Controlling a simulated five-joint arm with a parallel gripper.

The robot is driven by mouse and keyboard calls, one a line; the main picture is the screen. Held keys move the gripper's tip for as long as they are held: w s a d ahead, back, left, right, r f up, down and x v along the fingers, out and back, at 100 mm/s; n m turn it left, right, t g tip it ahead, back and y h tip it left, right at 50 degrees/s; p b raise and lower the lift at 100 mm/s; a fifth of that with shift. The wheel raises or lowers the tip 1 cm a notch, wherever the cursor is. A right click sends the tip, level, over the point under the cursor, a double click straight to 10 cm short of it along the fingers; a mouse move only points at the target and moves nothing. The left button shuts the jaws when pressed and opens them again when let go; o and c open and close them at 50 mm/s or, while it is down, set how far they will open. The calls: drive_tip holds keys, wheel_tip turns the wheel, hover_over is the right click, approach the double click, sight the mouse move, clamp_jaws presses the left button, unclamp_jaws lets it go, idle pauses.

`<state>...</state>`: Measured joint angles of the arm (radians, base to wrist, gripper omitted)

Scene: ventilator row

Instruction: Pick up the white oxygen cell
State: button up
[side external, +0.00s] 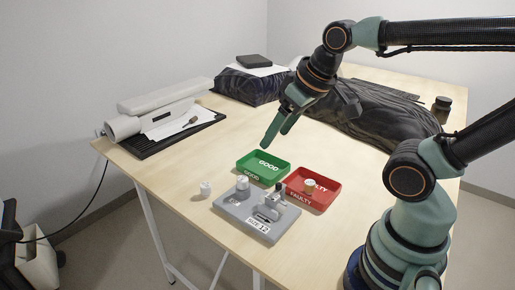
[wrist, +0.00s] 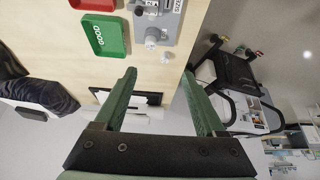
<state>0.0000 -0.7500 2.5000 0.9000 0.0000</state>
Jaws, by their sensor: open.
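A small white oxygen cell (side external: 205,188) stands loose on the table, just left of the grey test block in the side view. In the wrist view a small white thing past the block's lower end (wrist: 166,56) appears to be this cell. Another whitish cylinder (side external: 242,183) sits on the grey block (side external: 262,226). My gripper (side external: 273,137) is open and empty, high above the table near the green tray. In the wrist view its two green fingers (wrist: 158,95) are spread wide, with nothing between them. The cell is beyond the fingertips.
The green GOOD tray (side external: 242,163) and red FAULTY tray (side external: 326,204) lie behind the block. A cell (side external: 310,186) appears to be in the red tray. A white machine (side external: 165,108) on a dark pad stands far left, black bags behind. Bare table surrounds the loose cell.

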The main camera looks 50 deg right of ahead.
idle(0.7)
drive_tip(key=m+g, duration=0.6)
drive_tip(key=m, duration=0.9)
hover_over(206, 184)
wheel_tip(206, 184, down, 12)
drive_tip(key=f, duration=0.7)
drive_tip(key=shift+w+d, duration=0.15)
drive_tip(key=shift+w, duration=0.05)
drive_tip(key=shift+s+a+f, duration=0.1)
drive_tip(key=shift+f, duration=1.3)
drive_tip(key=shift+s+a+f, duration=0.1)
drive_tip(key=shift+f, duration=1.25)
clamp_jaws()
